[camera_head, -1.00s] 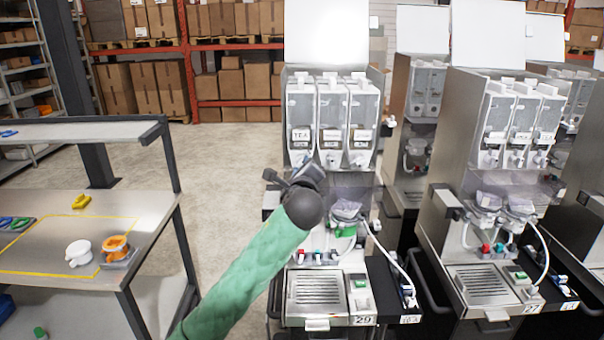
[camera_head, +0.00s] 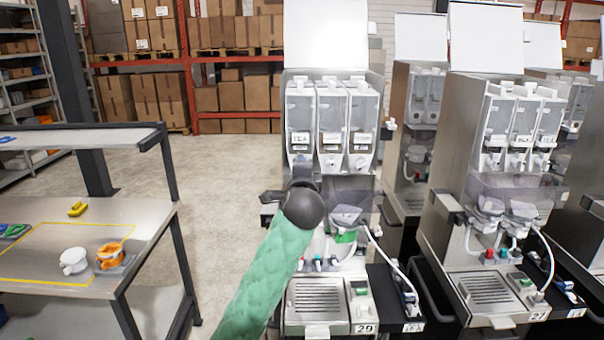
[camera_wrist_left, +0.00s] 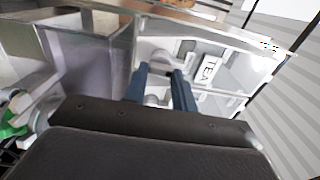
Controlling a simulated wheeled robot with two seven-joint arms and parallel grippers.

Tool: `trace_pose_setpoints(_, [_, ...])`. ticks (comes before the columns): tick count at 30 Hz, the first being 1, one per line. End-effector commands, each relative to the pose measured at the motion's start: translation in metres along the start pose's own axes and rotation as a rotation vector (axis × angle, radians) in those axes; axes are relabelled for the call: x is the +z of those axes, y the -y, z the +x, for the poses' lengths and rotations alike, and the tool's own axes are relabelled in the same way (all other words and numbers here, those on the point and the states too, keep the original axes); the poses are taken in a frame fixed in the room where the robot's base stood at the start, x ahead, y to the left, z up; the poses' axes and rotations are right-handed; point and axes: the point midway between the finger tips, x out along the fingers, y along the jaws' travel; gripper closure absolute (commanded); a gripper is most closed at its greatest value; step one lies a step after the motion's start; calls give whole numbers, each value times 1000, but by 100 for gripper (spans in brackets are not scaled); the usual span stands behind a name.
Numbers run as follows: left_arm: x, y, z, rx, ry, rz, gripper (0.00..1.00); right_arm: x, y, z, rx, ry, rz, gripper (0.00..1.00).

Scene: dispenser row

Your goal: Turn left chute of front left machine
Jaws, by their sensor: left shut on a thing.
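The front left machine (camera_head: 318,297) has an open lid and three clear-fronted canisters. Its left canister (camera_head: 300,112) bears a label that reads TEA (camera_wrist_left: 209,69) in the left wrist view. The left chute (camera_wrist_left: 157,91), a small white part below that canister, sits between the blue fingers of my left gripper (camera_wrist_left: 163,76). The gripper is shut on the chute. In the head view my green-sleeved arm and dark wrist hide the chute and the fingertips. My right gripper is in neither view.
A second machine (camera_head: 484,290) stands to the right, with more behind it. A workbench (camera_head: 140,225) with white and orange parts stands at the left. The floor (camera_head: 225,195) between bench and machine is clear.

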Motion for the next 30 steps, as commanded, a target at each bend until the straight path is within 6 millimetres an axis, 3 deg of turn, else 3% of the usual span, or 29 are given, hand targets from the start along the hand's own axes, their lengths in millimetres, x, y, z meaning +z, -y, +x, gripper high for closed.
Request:
trace_pose_setpoints(16, [0,-1,0,2,0,-23,96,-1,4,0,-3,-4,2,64])
trace_pose_setpoints(17, [0,-1,0,2,0,-23,67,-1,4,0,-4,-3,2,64])
trace_pose_setpoints(19, [0,-1,0,2,0,-23,54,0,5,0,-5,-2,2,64])
trace_pose_setpoints(30, [0,-2,1,3,0,-22,51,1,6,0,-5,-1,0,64])
